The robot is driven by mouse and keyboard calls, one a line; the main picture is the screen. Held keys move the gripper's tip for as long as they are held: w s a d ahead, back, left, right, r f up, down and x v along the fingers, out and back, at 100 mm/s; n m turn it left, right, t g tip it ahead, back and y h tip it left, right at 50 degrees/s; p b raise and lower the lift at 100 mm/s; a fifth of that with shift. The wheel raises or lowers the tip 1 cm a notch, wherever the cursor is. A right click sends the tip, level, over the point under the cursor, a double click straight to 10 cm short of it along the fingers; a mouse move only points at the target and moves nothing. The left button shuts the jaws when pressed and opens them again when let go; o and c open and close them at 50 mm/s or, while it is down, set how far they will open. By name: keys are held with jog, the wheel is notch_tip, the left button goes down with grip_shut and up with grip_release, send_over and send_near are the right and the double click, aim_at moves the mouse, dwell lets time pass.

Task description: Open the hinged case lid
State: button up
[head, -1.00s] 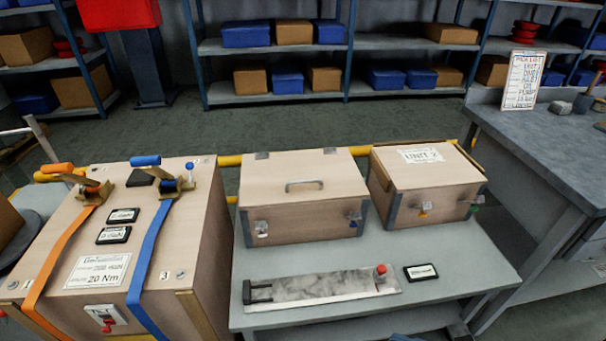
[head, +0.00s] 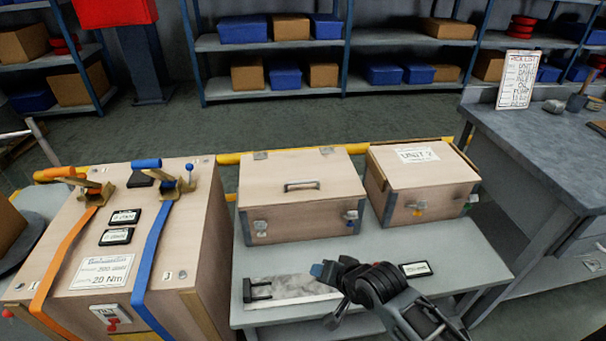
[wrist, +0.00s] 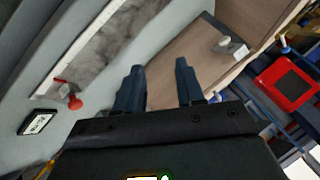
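The hinged case (head: 300,215) is a pale wooden box in the middle of the grey bench. Its lid (head: 270,178) lies shut, with a handle (head: 301,185) on top and hinge plates at the back edge. Its front has a left latch (head: 260,226) and a right latch (head: 352,216). My gripper (head: 328,268) is in front of the case and below its right latch in the picture, apart from it. In the wrist view, my gripper (wrist: 157,68) is open and empty, pointing towards a wooden face (wrist: 185,58) with a latch (wrist: 232,48).
A second wooden case (head: 428,195) with a paper label stands to the right. A grey slab (head: 290,292) lies in front of the hinged case; its red knob (wrist: 75,102) shows in the wrist view, beside a black tag (wrist: 37,122). A strapped crate (head: 115,260) stands left.

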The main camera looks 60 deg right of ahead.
jog(key=w+d+r+m+g, duration=0.1)
jog(key=w+d+m+g, duration=0.1)
jog(key=w+d+m, duration=0.45)
jog(key=m+g+y+p, duration=0.1)
jog(key=m+y+p, duration=0.2)
jog(key=m+y, duration=0.3)
send_near(303, 183)
jog(key=a+h, duration=0.1)
jog(key=shift+m, duration=0.25)
jog(key=shift+w+r+b+x, duration=0.1)
jog(key=shift+w+b+x, duration=0.05)
jog(key=shift+x, duration=1.1)
jog(key=shift+w+r+b+x, duration=0.1)
jog(key=shift+w+x, duration=0.05)
jog(key=shift+x, duration=1.1)
jog(key=shift+w+r+b+x, duration=0.1)
jog(key=shift+w+b+x, duration=0.1)
jog(key=shift+x, duration=1.1)
jog(key=shift+a, duration=0.1)
grip_shut()
